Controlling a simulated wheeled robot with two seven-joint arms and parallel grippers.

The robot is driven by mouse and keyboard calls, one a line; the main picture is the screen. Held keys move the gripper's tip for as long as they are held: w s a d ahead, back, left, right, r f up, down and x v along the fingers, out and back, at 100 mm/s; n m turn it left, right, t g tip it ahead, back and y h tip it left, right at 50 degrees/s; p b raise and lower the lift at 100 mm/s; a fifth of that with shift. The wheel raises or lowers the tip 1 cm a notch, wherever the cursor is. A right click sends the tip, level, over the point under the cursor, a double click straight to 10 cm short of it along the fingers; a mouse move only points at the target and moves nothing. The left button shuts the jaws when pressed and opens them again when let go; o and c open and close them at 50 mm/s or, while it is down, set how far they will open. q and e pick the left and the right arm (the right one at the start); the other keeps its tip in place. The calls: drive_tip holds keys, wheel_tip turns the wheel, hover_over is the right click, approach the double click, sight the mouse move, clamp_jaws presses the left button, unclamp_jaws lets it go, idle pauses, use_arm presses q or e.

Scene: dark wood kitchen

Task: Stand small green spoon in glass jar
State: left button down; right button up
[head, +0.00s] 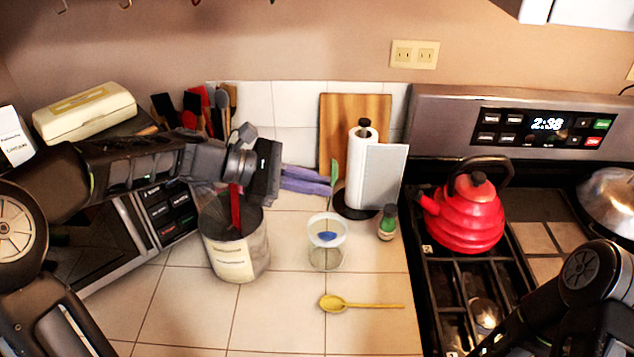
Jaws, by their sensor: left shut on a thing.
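My left gripper (328,181) reaches in from the left, its purple fingers shut on a small green spoon (335,168). The spoon is upright, partly hidden at the fingertips. The glass jar (327,257) stands on the tiled counter, lower in the picture than the gripper. The spoon is outside the jar and appears above it. Something blue (327,236) shows inside the jar. My right gripper is out of view; only part of my right arm shows at lower right.
A large canister (235,252) with a red utensil (236,208) stands left of the jar. A yellow spoon (345,303) lies in front. A small bottle (388,222) and paper towel holder (361,170) stand behind right. A red kettle (468,220) sits on the stove.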

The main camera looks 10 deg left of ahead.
use_arm(q)
drive_tip(key=shift+w+a+f+b, duration=0.1)
drive_tip(key=shift+w+f+b, duration=0.25)
drive_tip(key=shift+f+b, duration=1.15)
drive_tip(key=shift+w+a+f+b, duration=0.1)
drive_tip(key=shift+w+f+b, duration=0.45)
drive_tip(key=shift+f, duration=1.6)
drive_tip(key=shift+w+f+b, duration=0.1)
drive_tip(key=shift+f+b, duration=1.25)
drive_tip(key=shift+f, duration=0.45)
drive_tip(key=c, duration=1.5)
unclamp_jaws()
drive_tip(key=shift+a, duration=0.1)
drive_tip(key=b+v, duration=0.1)
drive_tip(key=v, duration=0.6)
drive_tip(key=shift+a, duration=0.25)
drive_tip(key=shift+s+r, duration=0.15)
